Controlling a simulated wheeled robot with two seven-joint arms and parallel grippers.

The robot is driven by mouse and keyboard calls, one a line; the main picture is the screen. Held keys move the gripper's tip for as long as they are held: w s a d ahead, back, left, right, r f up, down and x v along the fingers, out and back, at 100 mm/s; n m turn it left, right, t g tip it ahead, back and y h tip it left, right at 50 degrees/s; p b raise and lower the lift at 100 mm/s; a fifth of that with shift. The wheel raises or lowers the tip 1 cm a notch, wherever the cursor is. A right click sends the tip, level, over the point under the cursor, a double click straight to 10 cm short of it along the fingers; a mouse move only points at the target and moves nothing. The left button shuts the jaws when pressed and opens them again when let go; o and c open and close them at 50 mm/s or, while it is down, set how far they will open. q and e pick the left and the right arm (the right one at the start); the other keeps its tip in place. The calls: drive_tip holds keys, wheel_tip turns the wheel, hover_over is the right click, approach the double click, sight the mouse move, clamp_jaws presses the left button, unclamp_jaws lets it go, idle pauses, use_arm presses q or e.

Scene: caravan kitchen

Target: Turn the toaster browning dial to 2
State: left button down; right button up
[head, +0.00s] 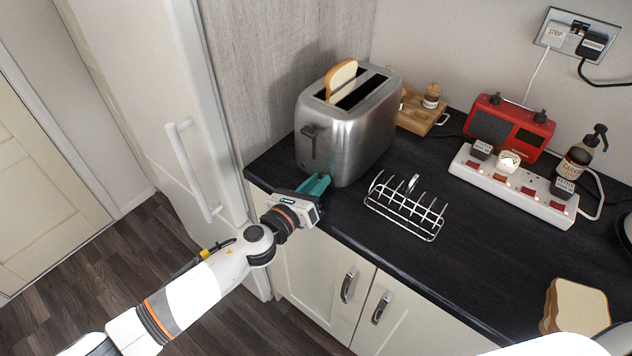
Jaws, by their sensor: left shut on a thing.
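The steel toaster (352,132) stands at the left end of the dark counter, with a slice of bread (341,80) sticking out of one slot. Its dark lever (311,140) shows on the end face toward me. My left gripper (318,182) has teal fingers against the low part of that face. It is shut on the browning dial, which the fingers hide, so its setting cannot be read. My right gripper is out of view.
A wire toast rack (405,208) stands close to the right of my left gripper. Behind are a wooden board (418,112), a red radio (510,126) and a white power strip (515,187). Bread slices (578,306) sit at lower right. The front middle counter is clear.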

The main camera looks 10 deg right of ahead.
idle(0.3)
use_arm(q)
drive_tip(key=c, duration=1.3)
unclamp_jaws()
drive_tip(key=shift+o, duration=0.2)
drive_tip(key=v, duration=1.2)
